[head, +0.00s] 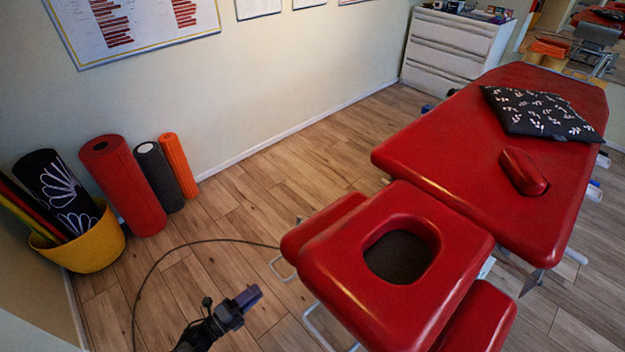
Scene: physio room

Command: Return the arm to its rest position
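My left gripper (247,298) shows low in the head view, left of the red treatment table's head end. It is dark, small and seen from above, over the wooden floor. Its fingers look close together, but I cannot tell whether they are open or shut. I see nothing clearly held in it. A short part of my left arm enters from the bottom edge. My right gripper is not in view.
The red treatment table (455,140) with its face-hole headrest (340,262) fills the right side. A patterned black pillow (540,112) lies on it. Foam rollers (125,185) and a yellow basket (88,252) stand by the left wall. Open floor (250,190) lies between.

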